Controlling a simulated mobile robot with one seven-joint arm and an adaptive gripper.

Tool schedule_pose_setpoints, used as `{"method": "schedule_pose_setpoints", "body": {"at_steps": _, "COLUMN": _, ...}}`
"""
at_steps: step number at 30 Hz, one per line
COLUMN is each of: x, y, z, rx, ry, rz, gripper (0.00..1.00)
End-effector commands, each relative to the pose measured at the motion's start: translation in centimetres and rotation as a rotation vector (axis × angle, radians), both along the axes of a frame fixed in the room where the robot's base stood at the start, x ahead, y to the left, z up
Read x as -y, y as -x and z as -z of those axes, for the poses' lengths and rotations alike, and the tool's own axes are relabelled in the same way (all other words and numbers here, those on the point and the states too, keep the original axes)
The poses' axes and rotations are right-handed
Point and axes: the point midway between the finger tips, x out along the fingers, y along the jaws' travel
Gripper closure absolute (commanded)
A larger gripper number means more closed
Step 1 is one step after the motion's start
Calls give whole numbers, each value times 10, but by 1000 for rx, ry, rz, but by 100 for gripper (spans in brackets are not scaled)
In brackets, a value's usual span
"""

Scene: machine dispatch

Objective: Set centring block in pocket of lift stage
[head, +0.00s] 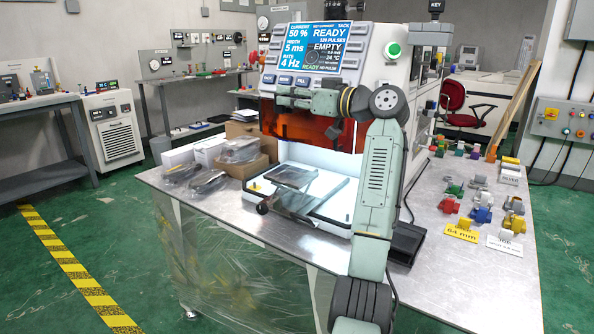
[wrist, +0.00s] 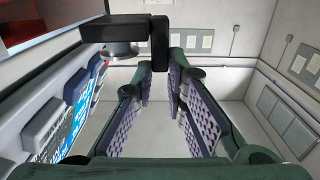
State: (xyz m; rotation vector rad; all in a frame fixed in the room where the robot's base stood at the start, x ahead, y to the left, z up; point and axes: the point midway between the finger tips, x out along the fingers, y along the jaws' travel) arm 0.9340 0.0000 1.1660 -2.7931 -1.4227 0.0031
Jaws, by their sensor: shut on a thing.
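My gripper (head: 281,97) is in front of the machine's orange-red shield (head: 318,130) in the head view. In the wrist view its purple-padded fingers (wrist: 160,78) close in on the upright end of a black bar (wrist: 159,42), which looks like a handle by the shield; a round grey piece sits under the bar's other end. Below the shield, the lit chamber holds a white tray (head: 338,211) with a dark flat plate (head: 293,177). I cannot tell which thing is the centring block or the lift stage, and no pocket shows clearly.
Coloured pieces, including a yellow one (head: 448,205), stand on the right of the metal table (head: 440,275) with label cards. A black box (head: 406,243) lies right of my arm. Cardboard boxes (head: 245,145) and bagged items (head: 190,177) fill the left. The machine screen reads READY and EMPTY.

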Motion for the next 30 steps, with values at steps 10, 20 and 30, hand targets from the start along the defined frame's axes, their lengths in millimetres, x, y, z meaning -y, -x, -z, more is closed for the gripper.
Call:
{"method": "schedule_pose_setpoints", "body": {"at_steps": 10, "x": 1, "y": 0, "z": 84, "rx": -7, "ry": -2, "rz": 1, "gripper": 100}}
{"method": "schedule_pose_setpoints", "body": {"at_steps": 20, "x": 0, "y": 0, "z": 136, "rx": -2, "ry": -1, "rz": 1, "gripper": 100}}
{"method": "schedule_pose_setpoints", "body": {"at_steps": 30, "x": 0, "y": 0, "z": 173, "rx": -3, "ry": -2, "rz": 1, "gripper": 100}}
